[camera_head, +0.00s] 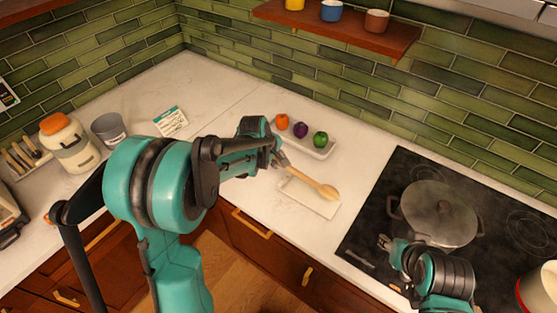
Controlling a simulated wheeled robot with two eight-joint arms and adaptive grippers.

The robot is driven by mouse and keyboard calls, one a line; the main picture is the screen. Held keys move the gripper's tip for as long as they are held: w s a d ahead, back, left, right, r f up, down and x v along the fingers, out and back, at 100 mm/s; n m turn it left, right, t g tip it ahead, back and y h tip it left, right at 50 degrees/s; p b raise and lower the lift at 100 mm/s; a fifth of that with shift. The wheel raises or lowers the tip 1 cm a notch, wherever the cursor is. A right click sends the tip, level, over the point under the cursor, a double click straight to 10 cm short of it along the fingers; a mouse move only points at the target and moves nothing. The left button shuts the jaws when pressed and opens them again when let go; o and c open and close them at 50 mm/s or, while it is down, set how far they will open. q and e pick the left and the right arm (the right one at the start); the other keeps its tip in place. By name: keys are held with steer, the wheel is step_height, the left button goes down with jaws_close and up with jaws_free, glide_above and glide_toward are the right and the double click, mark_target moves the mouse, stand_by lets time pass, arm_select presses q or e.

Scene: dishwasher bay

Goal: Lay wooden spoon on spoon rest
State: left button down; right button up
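The wooden spoon (327,190) lies over the pale rectangular spoon rest (318,208) on the white counter. Its bowl end points right and toward the cooktop, and its handle runs back to the upper left. I cannot tell whether the spoon touches the rest. My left gripper (281,161) is at the handle's far end and appears shut on it; the fingertips are small in the picture. My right gripper (384,243) is over the cooktop, left of the pot, with its small fingers apart and nothing between them.
A white tray (318,152) with orange, purple and green items sits just behind the spoon rest. A lidded pot (439,215) stands on the black cooktop (368,222). A grey cup (108,131), a jar (72,150) and a card (171,121) stand at left.

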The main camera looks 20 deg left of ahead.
arm_select(q)
steer(key=shift+f+b, duration=2.2)
steer(key=shift+f, duration=0.95)
steer(key=c, duration=1.4)
jaws_free()
steer(key=v, duration=1.2)
steer(key=s+d+f+m+t+y+b, duration=0.1)
steer(key=s+m+b, duration=0.1)
steer(key=s+m, duration=0.4)
steer(key=s+d+f+m+t+b, duration=0.1)
steer(key=s+m, duration=0.6)
steer(key=s, duration=0.7)
steer(key=shift+s+f+m+t+y+b, duration=0.3)
steer(key=shift+f+y+b, duration=0.1)
steer(key=shift+f, duration=0.25)
